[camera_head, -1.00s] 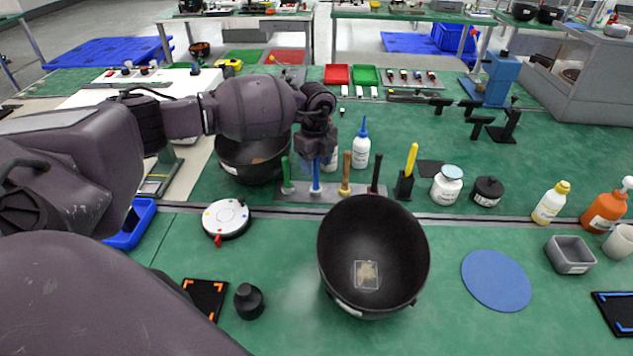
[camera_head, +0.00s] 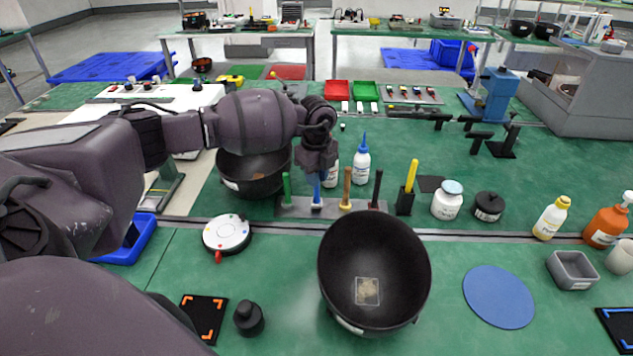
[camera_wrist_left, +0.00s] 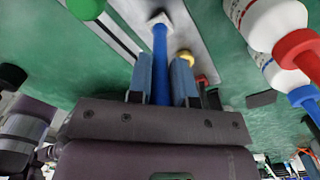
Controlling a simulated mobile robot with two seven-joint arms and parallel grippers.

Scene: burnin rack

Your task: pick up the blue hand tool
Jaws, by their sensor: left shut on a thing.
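The blue hand tool (camera_head: 317,193) stands upright in a grey rack (camera_head: 297,211), between a green-handled tool (camera_head: 287,187) and a wooden-handled tool (camera_head: 347,187). My left gripper (camera_head: 318,174) is above the rack, with its jaws shut on the top of the blue handle. In the left wrist view the blue handle (camera_wrist_left: 160,58) runs between the two blue finger pads of the left gripper (camera_wrist_left: 161,80). Its lower end still meets a pale seat on the rack. My right gripper is not in view.
A dark-handled tool (camera_head: 376,189) stands at the rack's right end, beside a yellow-handled tool in a black holder (camera_head: 405,200). A large black bowl (camera_head: 374,272) is in front; another black bowl (camera_head: 252,172) is behind left.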

